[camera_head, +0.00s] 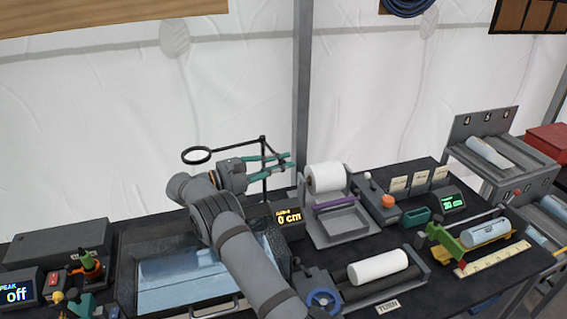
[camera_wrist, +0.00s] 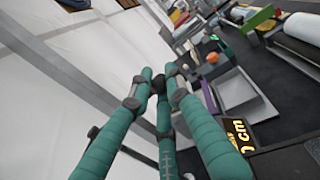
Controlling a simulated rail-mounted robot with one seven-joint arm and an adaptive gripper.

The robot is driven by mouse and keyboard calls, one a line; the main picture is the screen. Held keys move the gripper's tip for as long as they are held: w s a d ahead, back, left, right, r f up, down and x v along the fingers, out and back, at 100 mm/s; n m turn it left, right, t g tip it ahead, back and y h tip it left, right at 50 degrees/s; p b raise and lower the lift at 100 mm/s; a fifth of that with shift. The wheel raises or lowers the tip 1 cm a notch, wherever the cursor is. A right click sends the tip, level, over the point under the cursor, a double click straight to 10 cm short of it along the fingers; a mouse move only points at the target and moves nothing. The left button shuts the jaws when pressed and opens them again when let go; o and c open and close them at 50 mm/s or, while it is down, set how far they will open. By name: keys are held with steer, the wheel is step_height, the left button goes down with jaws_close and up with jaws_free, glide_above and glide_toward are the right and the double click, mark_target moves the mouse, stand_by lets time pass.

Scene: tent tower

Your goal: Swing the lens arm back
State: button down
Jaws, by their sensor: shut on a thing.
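The lens arm shows in the head view as a black ring lens (camera_head: 197,156) on a thin rod (camera_head: 238,144). The rod runs right to the top of a slim dark post (camera_head: 263,150). The lens is out to the left, above the wire-sided tray. My gripper (camera_head: 287,161), with teal fingers, reaches in from the left below the rod, at the post. In the wrist view my fingers (camera_wrist: 160,84) come together around a small dark part, which looks like part of the lens arm. The fingers hide most of it.
A tray with blue sheet (camera_head: 190,292) lies below my arm. Right of the post stand a small yellow-lit display (camera_head: 288,217) and a white roll (camera_head: 325,177) on a grey stand. The tent wall (camera_head: 120,120) and a grey pole (camera_head: 302,80) are behind.

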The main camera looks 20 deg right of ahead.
steer(key=shift+s+d+f, duration=0.1)
steer(key=shift+f, duration=0.05)
steer(key=c, duration=1.8)
jaws_free()
steer(key=shift+o, duration=0.9)
steer(key=a, duration=0.7)
steer(key=shift+s+a, duration=0.3)
steer(key=shift+s, duration=0.15)
